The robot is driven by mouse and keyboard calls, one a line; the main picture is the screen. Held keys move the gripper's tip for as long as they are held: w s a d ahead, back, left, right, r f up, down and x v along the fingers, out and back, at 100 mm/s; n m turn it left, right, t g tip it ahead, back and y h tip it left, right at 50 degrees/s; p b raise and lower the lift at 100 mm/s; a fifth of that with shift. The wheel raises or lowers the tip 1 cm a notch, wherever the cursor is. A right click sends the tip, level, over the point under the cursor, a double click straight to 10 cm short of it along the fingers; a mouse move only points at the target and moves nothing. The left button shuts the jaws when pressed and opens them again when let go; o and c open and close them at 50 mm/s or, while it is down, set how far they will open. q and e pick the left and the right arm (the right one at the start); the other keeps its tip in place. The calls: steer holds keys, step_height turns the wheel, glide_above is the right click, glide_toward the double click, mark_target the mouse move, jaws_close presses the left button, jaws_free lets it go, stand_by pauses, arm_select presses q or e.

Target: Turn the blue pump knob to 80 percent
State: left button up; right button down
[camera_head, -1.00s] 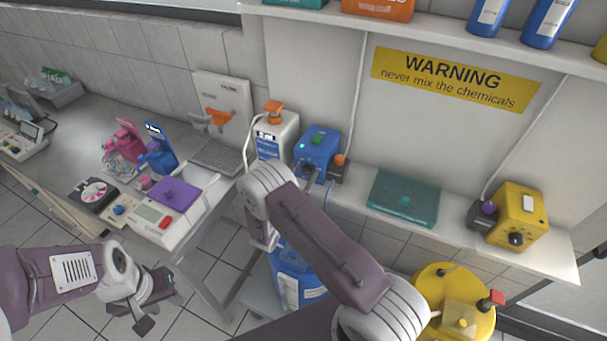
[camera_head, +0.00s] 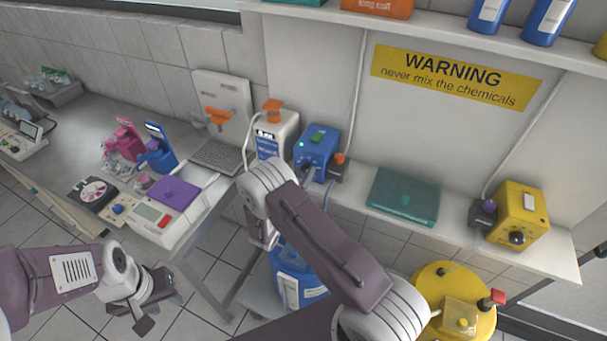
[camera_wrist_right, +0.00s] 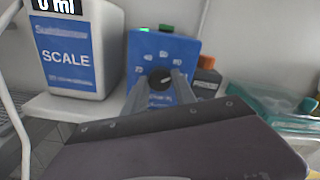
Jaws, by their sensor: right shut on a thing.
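The blue pump (camera_head: 318,146) stands on the shelf in the head view, with a green piece on top. In the right wrist view the blue pump (camera_wrist_right: 183,50) shows its front face with a dial of white numbers. Its dark round knob (camera_wrist_right: 160,76) sits low on that face. My right gripper (camera_wrist_right: 160,88) has its two grey fingers on either side of the knob and is shut on it. The dial's lower part is hidden by the fingers, and the exact setting is too small to read. My left gripper (camera_head: 154,306) hangs empty over the floor, fingers apart.
A white scale (camera_head: 285,137) stands left of the pump, also close in the right wrist view. An orange-capped dark part (camera_head: 338,168) sits at the pump's right. A teal box (camera_head: 403,196) and a yellow pump (camera_head: 518,214) stand further right on the shelf.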

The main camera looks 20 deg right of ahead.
steer(key=shift+n, duration=1.5)
steer(key=c, duration=1)
jaws_free()
steer(key=b+v, duration=0.2)
steer(key=v, duration=0.7)
steer(key=shift+a+b, duration=0.1)
steer(key=shift+b, duration=0.2)
